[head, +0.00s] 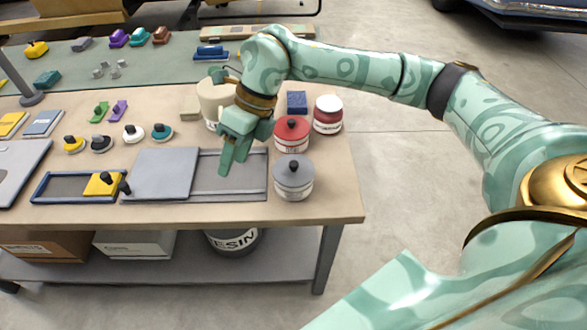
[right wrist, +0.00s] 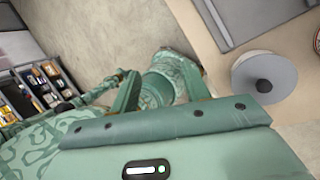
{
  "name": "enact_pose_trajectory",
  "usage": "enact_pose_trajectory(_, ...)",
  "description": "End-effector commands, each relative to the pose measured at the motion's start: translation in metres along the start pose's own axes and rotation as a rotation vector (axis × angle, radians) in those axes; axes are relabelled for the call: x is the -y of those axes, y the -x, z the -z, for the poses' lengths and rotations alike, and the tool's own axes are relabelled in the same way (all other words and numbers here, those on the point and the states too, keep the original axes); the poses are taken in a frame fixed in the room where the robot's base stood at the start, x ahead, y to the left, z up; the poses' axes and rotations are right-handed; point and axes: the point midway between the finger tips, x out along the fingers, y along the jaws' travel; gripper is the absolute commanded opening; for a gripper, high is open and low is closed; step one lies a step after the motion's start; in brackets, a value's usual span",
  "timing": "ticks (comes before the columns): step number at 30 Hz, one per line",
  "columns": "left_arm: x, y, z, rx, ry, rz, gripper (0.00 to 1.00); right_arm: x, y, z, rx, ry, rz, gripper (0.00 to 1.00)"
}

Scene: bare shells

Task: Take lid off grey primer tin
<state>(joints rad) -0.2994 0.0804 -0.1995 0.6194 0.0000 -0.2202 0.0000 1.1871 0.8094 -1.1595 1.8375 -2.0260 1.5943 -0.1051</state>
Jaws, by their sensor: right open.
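The grey primer tin (head: 294,188) stands at the right front of the table, white-bodied with a label. Its grey lid (head: 294,171), with a dark knob, sits on top. In the right wrist view the grey lid (right wrist: 264,78) and its knob show at the right, apart from the fingers. My right gripper (head: 232,158) is open and empty in the head view, above the grey tray, left of the tin. In the right wrist view my right gripper (right wrist: 160,85) has its two fingers spread. My left gripper is not in view.
A grey sheet (head: 163,173) lies left on the tray (head: 230,172). A blue block (head: 297,102) lies behind. The table's right edge is close to the tins.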

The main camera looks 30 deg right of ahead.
Motion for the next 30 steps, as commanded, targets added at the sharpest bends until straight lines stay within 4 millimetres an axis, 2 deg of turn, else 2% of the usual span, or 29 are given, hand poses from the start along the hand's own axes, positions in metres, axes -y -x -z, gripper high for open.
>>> enact_pose_trajectory(1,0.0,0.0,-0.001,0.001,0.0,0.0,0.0,0.029,0.024,0.006,-0.048,-0.056,0.126,0.47)
enact_pose_trajectory(3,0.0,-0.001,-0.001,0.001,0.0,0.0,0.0,0.06,0.053,0.018,-0.108,-0.148,0.267,0.47)
enact_pose_trajectory(6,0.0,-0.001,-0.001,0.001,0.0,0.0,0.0,0.085,0.084,0.03,-0.152,-0.255,0.392,0.47)
enact_pose_trajectory(9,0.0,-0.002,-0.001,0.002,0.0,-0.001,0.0,0.097,0.093,0.038,-0.173,-0.312,0.445,0.47)
enact_pose_trajectory(11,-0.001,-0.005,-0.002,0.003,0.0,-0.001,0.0,0.102,0.087,0.042,-0.18,-0.325,0.453,0.47)
enact_pose_trajectory(21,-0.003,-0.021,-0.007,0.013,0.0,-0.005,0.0,0.133,0.017,0.061,-0.18,-0.324,0.452,0.47)
enact_pose_trajectory(30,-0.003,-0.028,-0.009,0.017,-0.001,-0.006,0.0,0.146,-0.009,0.069,-0.178,-0.322,0.452,0.47)
